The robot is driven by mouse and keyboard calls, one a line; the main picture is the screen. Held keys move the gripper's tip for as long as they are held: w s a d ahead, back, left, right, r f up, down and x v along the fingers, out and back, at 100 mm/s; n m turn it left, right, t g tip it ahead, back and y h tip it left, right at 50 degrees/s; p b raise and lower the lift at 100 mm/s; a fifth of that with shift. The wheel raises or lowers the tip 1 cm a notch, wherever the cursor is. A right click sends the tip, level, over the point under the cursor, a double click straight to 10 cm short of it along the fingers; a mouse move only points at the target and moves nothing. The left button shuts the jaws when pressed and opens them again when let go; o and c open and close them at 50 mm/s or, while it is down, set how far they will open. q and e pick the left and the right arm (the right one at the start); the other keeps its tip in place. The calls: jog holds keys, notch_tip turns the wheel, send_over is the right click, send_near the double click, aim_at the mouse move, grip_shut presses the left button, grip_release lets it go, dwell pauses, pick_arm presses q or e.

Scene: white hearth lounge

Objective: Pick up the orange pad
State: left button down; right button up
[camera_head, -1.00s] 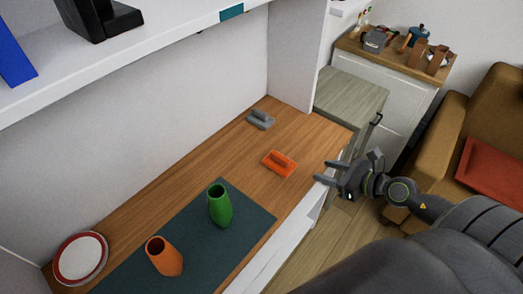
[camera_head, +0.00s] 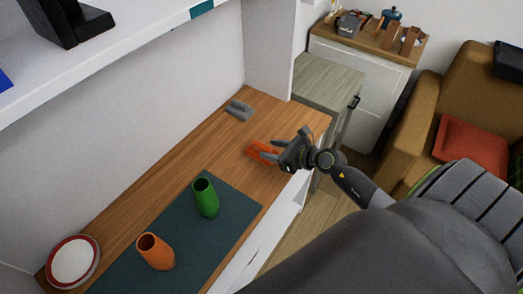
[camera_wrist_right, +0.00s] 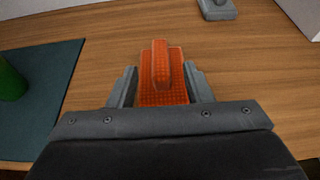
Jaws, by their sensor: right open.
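The orange pad (camera_head: 259,152), a flat block with a raised grip on top, lies on the wooden counter near its front edge. In the right wrist view the pad (camera_wrist_right: 161,90) shows between the two fingers of my right gripper (camera_wrist_right: 162,88), its near end hidden by the gripper body. In the head view my right gripper (camera_head: 272,152) is open, at the pad, and partly covers it. Whether the fingers touch the pad I cannot tell. My left gripper is not in view.
A grey pad (camera_head: 239,110) lies behind the orange one near the wall. A green vase (camera_head: 206,198) and an orange vase (camera_head: 156,252) stand on a dark mat (camera_head: 222,229) to the left. A red-rimmed plate (camera_head: 73,262) is at far left. A shelf (camera_head: 130,60) overhangs the counter.

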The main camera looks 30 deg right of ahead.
aim_at(265, 147)
jog(key=shift+r+p+x, duration=0.1)
jog(key=shift+p+x, duration=0.05)
jog(key=shift+x, duration=1.05)
jog(key=shift+r+p+x, duration=0.15)
jog(key=shift+x, duration=1.05)
jog(key=shift+w, duration=0.1)
jog(key=shift+c, duration=0.4)
grip_shut()
